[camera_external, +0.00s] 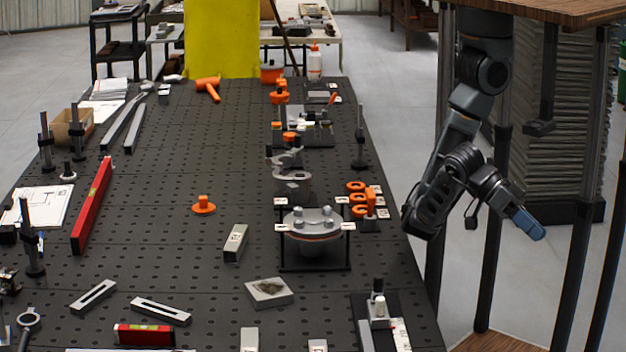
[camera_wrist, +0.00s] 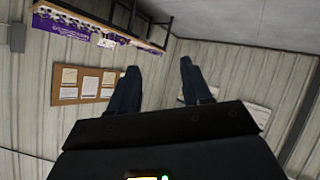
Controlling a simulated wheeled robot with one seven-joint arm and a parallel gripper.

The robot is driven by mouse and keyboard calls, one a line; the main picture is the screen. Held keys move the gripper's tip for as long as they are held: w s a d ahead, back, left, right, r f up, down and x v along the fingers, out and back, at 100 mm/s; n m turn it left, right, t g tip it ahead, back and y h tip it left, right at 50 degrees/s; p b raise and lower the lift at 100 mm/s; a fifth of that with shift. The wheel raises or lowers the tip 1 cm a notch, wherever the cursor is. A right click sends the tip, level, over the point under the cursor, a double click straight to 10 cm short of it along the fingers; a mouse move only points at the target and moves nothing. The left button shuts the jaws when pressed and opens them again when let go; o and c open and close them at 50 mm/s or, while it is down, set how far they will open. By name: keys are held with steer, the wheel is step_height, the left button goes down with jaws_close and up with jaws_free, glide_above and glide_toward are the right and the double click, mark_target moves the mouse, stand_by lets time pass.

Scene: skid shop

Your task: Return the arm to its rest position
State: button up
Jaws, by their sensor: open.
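My arm (camera_external: 455,150) hangs folded at the right of the external view, beside the right edge of the perforated table. My gripper (camera_external: 528,222) points down and to the right, away from the table, over open floor. In the wrist view the two dark blue fingers of my gripper (camera_wrist: 158,85) stand apart with nothing between them. Beyond them are a ribbed wall and a cork board (camera_wrist: 88,85) with papers.
The dark perforated table (camera_external: 160,210) fills the left and middle, with a flanged fixture (camera_external: 313,222), a red level (camera_external: 92,205) and orange parts on it. Dark posts (camera_external: 490,235) and a wooden top (camera_external: 550,10) stand close around my arm. A shelf (camera_wrist: 100,20) is high on the wall.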

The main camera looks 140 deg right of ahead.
steer(key=s+a+r+t+y, duration=0.1)
steer(key=s+a+r+y, duration=0.3)
steer(key=s+a, duration=0.35)
steer(key=w+d+f+m+t+h+b, duration=0.2)
steer(key=d+f+m+t+h, duration=0.2)
steer(key=d+f+m+t, duration=0.45)
steer(key=w+d+f+m+t+h+b, duration=0.2)
steer(key=w+d+f+m+t+h, duration=0.3)
steer(key=d+m, duration=0.6)
steer(key=s+d+f+m+h+b, duration=0.1)
steer(key=s+d+f, duration=0.4)
steer(key=s+d, duration=0.5)
steer(key=s+d+f+m+h+b, duration=0.1)
steer(key=s+d+f+m+h, duration=0.2)
steer(key=s+d, duration=0.8)
steer(key=f+h, duration=0.2)
steer(key=h, duration=0.1)
steer(key=shift+s+d+t, duration=0.3)
steer(key=shift+s+t, duration=0.05)
steer(key=shift+s, duration=0.05)
